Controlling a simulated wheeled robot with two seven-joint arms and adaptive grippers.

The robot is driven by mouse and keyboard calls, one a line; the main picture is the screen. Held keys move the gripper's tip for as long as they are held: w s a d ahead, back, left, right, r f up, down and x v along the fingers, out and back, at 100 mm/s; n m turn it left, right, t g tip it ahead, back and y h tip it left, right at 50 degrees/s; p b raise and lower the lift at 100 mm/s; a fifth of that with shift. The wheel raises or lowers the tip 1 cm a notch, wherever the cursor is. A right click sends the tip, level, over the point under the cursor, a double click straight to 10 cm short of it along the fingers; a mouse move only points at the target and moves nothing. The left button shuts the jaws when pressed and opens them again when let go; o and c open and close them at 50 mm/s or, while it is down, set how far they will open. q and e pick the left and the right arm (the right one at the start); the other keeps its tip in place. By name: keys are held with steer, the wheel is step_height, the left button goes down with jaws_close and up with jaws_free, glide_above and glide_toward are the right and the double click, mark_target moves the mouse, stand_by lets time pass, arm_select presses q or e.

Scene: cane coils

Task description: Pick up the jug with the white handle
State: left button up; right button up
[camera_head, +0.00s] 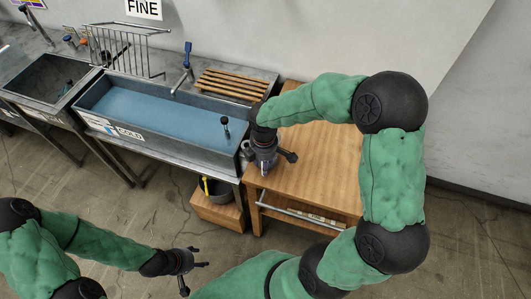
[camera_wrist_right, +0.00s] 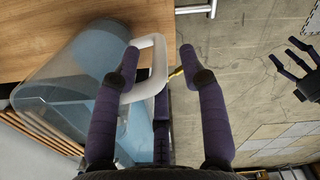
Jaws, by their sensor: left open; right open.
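The jug (camera_wrist_right: 65,75) has a clear, bluish body and a white loop handle (camera_wrist_right: 159,62), and lies across the left of the right wrist view. My right gripper (camera_wrist_right: 158,60) is open. One fingertip overlaps the handle's opening and the other is beyond its outer side, so the handle's bar shows between them. I cannot tell whether either finger touches it. In the head view my right gripper (camera_head: 273,160) is at the left edge of the wooden table, and I cannot make out the jug there. My left gripper (camera_head: 192,268) is open and empty over the floor.
The wooden table (camera_head: 325,165) is largely clear on top. A long metal trough (camera_head: 155,108) of blue water adjoins it on the left, with a slatted wooden rack (camera_head: 232,84) behind. A dark bucket (camera_head: 218,188) stands on a low wooden box (camera_head: 215,211) below.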

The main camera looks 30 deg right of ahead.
step_height(320, 180, down, 4)
steer(key=shift+w+f+b, duration=0.1)
steer(key=shift+f+b, duration=0.15)
steer(key=shift+b, duration=0.3)
jaws_close()
